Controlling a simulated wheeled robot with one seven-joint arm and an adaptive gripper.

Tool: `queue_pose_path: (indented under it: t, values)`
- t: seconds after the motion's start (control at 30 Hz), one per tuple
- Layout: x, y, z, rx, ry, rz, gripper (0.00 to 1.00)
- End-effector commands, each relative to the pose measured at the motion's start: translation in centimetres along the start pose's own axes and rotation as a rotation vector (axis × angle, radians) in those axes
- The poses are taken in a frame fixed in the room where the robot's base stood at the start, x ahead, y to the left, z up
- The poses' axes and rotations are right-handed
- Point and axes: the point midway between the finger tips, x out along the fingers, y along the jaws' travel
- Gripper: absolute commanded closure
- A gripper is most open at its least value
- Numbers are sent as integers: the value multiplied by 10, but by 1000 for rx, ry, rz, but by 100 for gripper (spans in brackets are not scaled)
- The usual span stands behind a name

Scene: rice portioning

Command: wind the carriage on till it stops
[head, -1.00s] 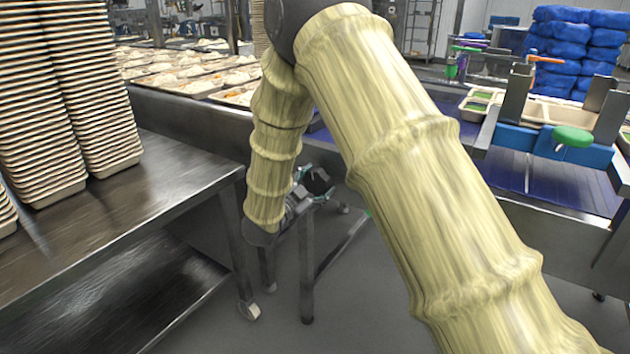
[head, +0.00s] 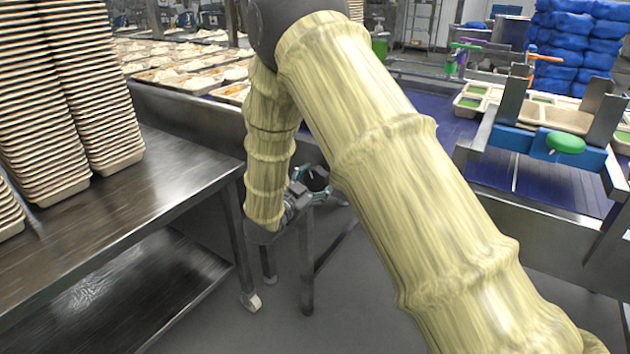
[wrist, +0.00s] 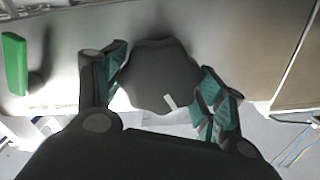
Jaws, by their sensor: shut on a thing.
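My gripper (head: 312,180) is low behind my forearm, in the gap between the steel table and the conveyor. In the wrist view my gripper (wrist: 163,82) is shut on a dark lobed knob (wrist: 158,72), a finger with green pads on each side. The knob has a small white mark near its lower right edge. The blue carriage (head: 520,138) spans the conveyor at the right in the head view, with upright metal plates and a green knob (head: 566,144). My arm hides the part between the dark knob and the carriage.
A steel table (head: 150,190) with tall stacks of trays (head: 55,100) stands at the left. Filled trays (head: 190,75) lie on the conveyor behind. Blue sacks (head: 580,40) are piled at the back right. A green block (wrist: 15,63) shows left of the knob in the wrist view.

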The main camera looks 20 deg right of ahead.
Motion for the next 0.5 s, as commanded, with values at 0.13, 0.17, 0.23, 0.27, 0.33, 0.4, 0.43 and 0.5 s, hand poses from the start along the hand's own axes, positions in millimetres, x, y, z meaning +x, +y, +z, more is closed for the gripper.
queue_pose_path:
  t: [0.13,0.17,0.23,0.27,0.33,0.4,0.43,0.5]
  values:
    - [0,-1,-3,-62,0,0,51]
    - [0,-1,-3,-75,0,0,51]
    - [0,-1,-3,-104,0,0,51]
    - [0,-1,-3,-117,0,0,51]
    - [0,-1,-3,-147,0,0,51]
    - [0,-1,-3,-177,0,1,51]
    - [0,-1,-3,-189,0,1,51]
    - [0,-1,-3,-212,0,1,51]
